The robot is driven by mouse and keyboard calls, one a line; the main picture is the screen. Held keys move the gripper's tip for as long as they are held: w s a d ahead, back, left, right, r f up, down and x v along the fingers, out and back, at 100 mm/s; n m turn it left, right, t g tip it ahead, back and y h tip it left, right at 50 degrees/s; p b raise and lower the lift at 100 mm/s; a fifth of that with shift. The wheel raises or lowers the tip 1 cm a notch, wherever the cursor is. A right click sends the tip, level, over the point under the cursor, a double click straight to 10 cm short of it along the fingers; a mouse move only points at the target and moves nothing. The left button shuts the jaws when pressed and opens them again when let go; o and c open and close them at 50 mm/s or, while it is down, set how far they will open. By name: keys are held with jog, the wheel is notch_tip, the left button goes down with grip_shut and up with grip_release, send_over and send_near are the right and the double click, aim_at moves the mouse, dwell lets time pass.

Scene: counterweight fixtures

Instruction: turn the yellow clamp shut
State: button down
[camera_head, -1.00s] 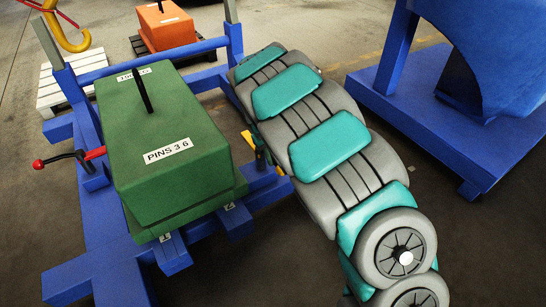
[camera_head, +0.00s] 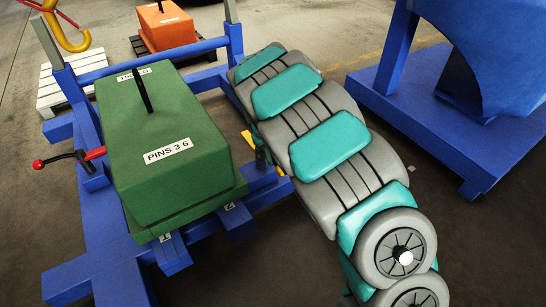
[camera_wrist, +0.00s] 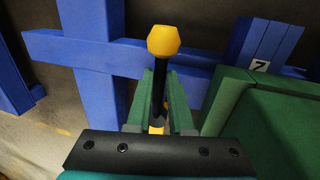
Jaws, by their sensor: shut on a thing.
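The yellow clamp's handle shows in the wrist view as a dark rod with a yellow knob (camera_wrist: 163,41) on its end. My gripper (camera_wrist: 161,95) is shut on the rod, its two green fingers on either side of it below the knob. A bit of yellow shows under the fingers. In the head view the yellow clamp (camera_head: 247,137) is a small yellow piece beside the right side of the green counterweight (camera_head: 165,150), close to my arm. My arm hides most of the clamp and the gripper there.
The green weight, labelled "PINS 3 6", sits on a blue frame (camera_head: 95,215). A red-knobbed lever (camera_head: 65,159) is on its left side. A blue stand (camera_head: 440,110) is at right. An orange weight (camera_head: 166,25), white pallet (camera_head: 75,80) and yellow hook (camera_head: 70,35) are behind.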

dwell(0.4)
jog(key=w+d+n+y+p, duration=0.2)
jog(key=w+n, duration=1)
jog(key=n, duration=0.6)
jog(key=shift+w+d+t+y+p, duration=0.3)
jog(key=shift+d+y+p, duration=0.05)
jog(key=shift+d+y, duration=0.2)
jog(key=c, duration=0.8)
grip_release()
